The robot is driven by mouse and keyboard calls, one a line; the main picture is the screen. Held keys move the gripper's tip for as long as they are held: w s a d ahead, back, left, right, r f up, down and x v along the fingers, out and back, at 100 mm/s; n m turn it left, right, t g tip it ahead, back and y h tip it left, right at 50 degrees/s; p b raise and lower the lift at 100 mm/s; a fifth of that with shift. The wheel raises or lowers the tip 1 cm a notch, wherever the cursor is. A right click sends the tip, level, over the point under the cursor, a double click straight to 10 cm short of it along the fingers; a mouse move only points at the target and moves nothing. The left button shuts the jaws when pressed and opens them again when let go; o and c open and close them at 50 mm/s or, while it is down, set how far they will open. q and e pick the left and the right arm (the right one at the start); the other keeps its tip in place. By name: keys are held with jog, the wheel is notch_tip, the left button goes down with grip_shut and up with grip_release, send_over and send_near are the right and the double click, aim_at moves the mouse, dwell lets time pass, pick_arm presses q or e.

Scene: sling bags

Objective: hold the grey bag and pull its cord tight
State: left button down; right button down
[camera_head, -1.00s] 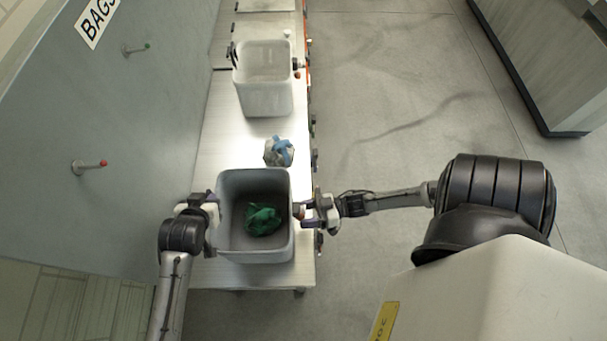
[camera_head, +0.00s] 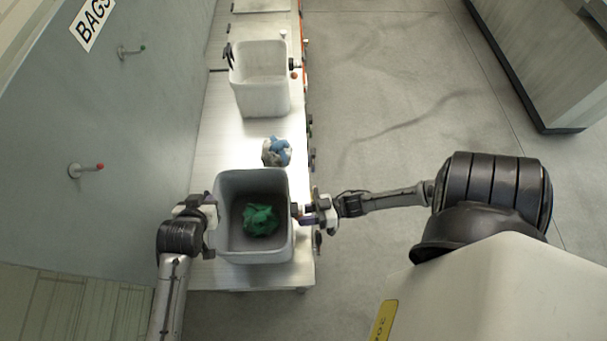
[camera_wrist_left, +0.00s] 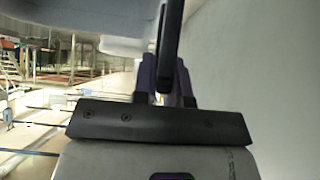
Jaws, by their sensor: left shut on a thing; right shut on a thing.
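A small crumpled grey-and-blue bundle (camera_head: 270,156), seemingly the grey bag, lies on the bench just beyond the near grey bin (camera_head: 226,247). Its cord cannot be made out. Neither gripper is at this bundle. My left gripper (camera_head: 212,214) is shut at the near bin's left side. In the left wrist view a dark bar (camera_wrist_left: 169,45), seemingly the bin's handle, stands between its purple fingers (camera_wrist_left: 165,80). My right gripper (camera_head: 308,213) is shut at the bin's right side, seemingly on the other handle. The gripped parts are mostly hidden in the head view.
A crumpled green bundle (camera_head: 261,220) lies inside the near bin. A second, paler bin (camera_head: 264,107) stands farther along the bench (camera_head: 212,140). The left wall has pegs (camera_head: 86,170) and a BAGS sign (camera_head: 92,20). Open floor (camera_head: 390,110) lies to the right.

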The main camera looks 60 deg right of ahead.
jog(key=shift+f, duration=1.35)
jog(key=c, duration=0.8)
grip_release()
jog(key=v, duration=1.2)
jog(key=shift+s, duration=0.1)
